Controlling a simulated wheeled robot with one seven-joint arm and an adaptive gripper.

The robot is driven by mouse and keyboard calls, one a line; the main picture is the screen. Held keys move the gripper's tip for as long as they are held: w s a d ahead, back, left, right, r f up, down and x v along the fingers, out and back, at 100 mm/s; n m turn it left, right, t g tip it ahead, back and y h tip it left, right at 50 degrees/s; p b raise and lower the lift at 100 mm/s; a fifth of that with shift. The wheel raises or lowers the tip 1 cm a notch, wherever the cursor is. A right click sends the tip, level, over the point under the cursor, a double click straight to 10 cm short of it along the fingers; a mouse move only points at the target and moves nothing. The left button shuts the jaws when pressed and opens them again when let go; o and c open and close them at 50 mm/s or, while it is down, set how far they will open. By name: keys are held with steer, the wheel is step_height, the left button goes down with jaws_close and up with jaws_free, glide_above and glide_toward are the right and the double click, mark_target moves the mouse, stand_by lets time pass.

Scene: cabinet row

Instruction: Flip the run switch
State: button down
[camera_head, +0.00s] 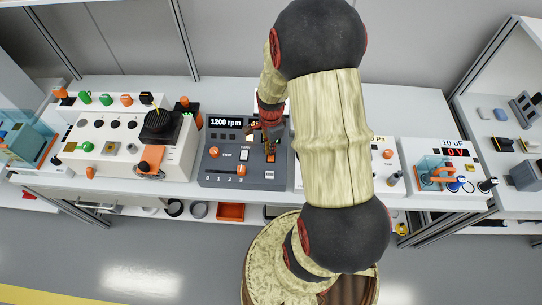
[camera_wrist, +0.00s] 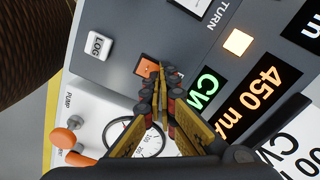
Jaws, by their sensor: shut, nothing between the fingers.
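A small orange switch (camera_wrist: 147,67) in a dark frame sits on the grey panel, straight ahead of my fingertips in the wrist view. No "RUN" label on it is readable. In the head view an orange part (camera_head: 270,154) shows just below my gripper (camera_head: 267,128), on the dark control box (camera_head: 220,174) with the "1200 rpm" display. In the wrist view my gripper (camera_wrist: 161,72) is shut and empty, its fingertips close together beside the orange switch. The fingers partly cover the switch, and I cannot tell whether they touch it.
A white LOG button (camera_wrist: 98,45) is close by. A lit square (camera_wrist: 238,42) and a "450 mA" display (camera_wrist: 263,92) lie right of the fingers. A round gauge (camera_wrist: 135,138) is below. The box also bears an orange knob (camera_head: 214,152) and slider (camera_head: 240,169).

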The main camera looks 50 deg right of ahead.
steer(key=shift+f, duration=0.2)
steer(key=shift+r+p, duration=2.7)
steer(key=shift+r, duration=0.85)
steer(key=shift+s+n, duration=0.1)
steer(key=shift+n, duration=0.5)
steer(key=s+a+n+g, duration=0.1)
steer(key=s+a+n, duration=0.1)
steer(key=s+n, duration=0.15)
step_height(320, 180, up, 14)
steer(key=n+t, duration=0.1)
steer(key=n, duration=0.9)
glide_above(273, 163)
steer(key=s+a, duration=0.2)
steer(key=a, duration=0.6)
steer(key=s+a+r+n+t, duration=0.2)
steer(key=a+r+n+t, duration=0.3)
steer(key=a+r, duration=0.7)
step_height(273, 163, up, 4)
steer(key=shift+s+a+f+n+t+b, duration=0.1)
steer(key=shift+s+a+n+t+b, duration=0.3)
steer(key=shift+n, duration=0.75)
